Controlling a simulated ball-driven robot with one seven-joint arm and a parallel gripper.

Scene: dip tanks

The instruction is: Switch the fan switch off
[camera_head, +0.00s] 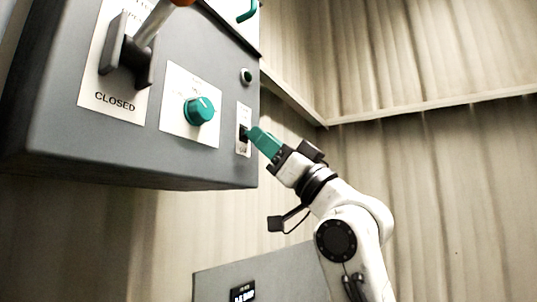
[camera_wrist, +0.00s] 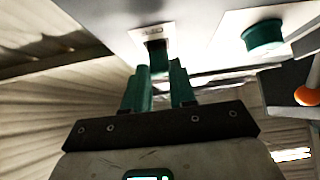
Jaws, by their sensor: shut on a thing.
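The fan switch (camera_head: 243,131) is a small dark switch on a narrow white plate, at the lower right of the grey panel's face. My gripper (camera_head: 253,134), with teal fingers, reaches it from the right, its tips at the plate. In the wrist view the fan switch (camera_wrist: 155,45) shows as a dark part on its white plate, just beyond the fingertips of my gripper (camera_wrist: 161,66). The jaws are shut on the switch with a small gap between the fingers. The fingers partly hide the switch, so I cannot tell its position.
Farther left is a large lever (camera_head: 146,38) above the word CLOSED. A small round button (camera_head: 246,76) is above the switch. A grey box (camera_head: 262,276) stands below.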

